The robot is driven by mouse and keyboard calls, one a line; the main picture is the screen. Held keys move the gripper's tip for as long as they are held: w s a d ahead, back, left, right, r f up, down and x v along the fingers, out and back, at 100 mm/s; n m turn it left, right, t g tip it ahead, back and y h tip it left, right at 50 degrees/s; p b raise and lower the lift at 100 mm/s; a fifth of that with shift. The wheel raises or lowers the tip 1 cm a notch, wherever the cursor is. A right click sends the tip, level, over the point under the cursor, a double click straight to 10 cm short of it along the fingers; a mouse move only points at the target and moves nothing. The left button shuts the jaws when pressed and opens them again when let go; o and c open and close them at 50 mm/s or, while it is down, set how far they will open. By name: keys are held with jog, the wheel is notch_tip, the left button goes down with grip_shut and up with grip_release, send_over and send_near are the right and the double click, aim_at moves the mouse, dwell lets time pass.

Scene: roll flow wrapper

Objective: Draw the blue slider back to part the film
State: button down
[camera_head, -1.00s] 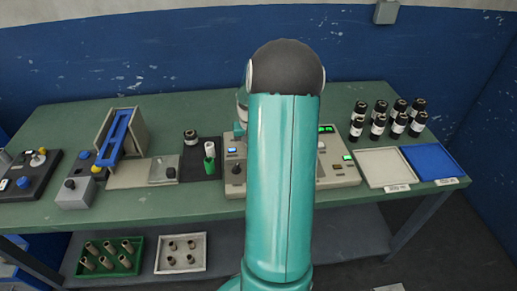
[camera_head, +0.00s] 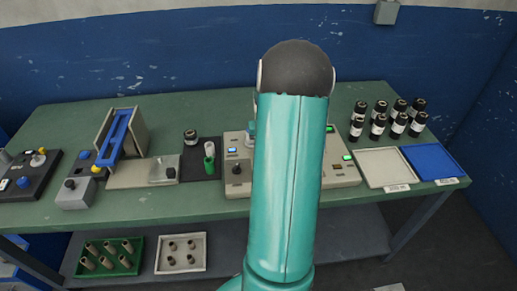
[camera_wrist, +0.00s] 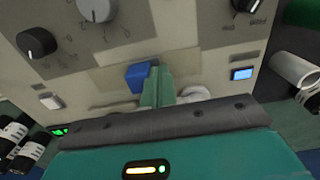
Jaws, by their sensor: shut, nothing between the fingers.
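The blue slider (camera_wrist: 137,76) shows in the wrist view as a small blue block on the beige wrapper machine (camera_wrist: 95,20). My gripper (camera_wrist: 158,76) is shut with nothing between its green fingers. In the wrist picture the fingertips are just right of the blue block; I cannot tell whether they touch it. A pale rounded part (camera_wrist: 193,94) shows right of the fingers, partly hidden by my wrist. I cannot make out the film. In the head view my arm covers the middle of the machine (camera_head: 343,172), and the slider is hidden there.
Dark knobs (camera_wrist: 37,43) and a pale knob (camera_wrist: 97,8) stand up from the panel near the fingers. Several black vials (camera_head: 378,127), a white tray (camera_head: 383,168) and a blue tray (camera_head: 430,161) are at right. A blue-railed fixture (camera_head: 117,137) stands at left.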

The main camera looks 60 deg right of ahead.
jog(key=shift+s+d, duration=1.85)
jog(key=shift+s, duration=0.25)
jog(key=shift+w+a, duration=0.45)
jog(key=shift+w, duration=0.05)
notch_tip(320, 180, up, 8)
